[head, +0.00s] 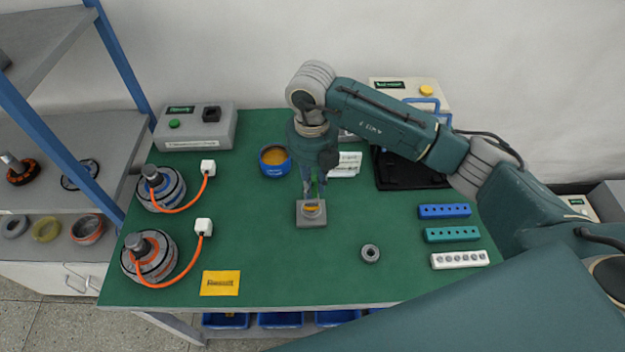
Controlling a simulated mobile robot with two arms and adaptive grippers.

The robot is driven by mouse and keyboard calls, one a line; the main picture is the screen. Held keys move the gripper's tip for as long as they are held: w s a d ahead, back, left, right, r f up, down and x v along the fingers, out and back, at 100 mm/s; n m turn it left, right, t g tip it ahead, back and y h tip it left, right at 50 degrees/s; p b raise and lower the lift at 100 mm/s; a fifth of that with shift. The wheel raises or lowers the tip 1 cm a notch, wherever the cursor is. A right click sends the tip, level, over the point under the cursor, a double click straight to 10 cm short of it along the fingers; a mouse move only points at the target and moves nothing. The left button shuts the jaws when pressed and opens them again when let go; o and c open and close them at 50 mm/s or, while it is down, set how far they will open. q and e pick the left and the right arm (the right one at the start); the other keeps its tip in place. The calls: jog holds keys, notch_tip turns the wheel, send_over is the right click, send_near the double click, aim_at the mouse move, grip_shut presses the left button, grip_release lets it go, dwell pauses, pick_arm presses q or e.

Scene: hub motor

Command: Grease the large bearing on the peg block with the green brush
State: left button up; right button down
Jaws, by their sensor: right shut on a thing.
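The grey peg block (311,221) sits on the green table near its middle. A ring, seemingly the large bearing, is on top of it with a yellow-orange patch (312,208) showing, partly covered from above. My right gripper (313,188) points down right above the block and is shut on a slim thing, which appears to be the green brush; the fingers mostly hide it. I cannot tell whether its tip touches the bearing. A blue tub (274,161) of amber grease stands to the left behind the block. My left gripper is not in view.
A small grey bearing (370,253) lies right of the block. Two hub motors with orange cables (161,188) stand at left. A yellow card (220,283) lies in front. Blue, teal and white hole strips (459,259) are at right. A black tray (407,171) is behind.

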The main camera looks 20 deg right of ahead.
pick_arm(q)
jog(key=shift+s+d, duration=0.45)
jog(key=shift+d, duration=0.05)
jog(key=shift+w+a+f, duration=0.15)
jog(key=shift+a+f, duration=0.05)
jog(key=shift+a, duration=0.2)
pick_arm(e)
jog(key=shift+f, duration=0.2)
pick_arm(q)
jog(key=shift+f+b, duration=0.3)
jog(key=shift+b, duration=0.2)
pick_arm(e)
jog(key=shift+f, duration=0.4)
jog(key=shift+n+b, duration=0.6)
jog(key=shift+n, duration=0.2)
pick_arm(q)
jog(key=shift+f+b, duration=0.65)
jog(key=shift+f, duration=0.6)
pick_arm(e)
jog(key=shift+n, duration=1.2)
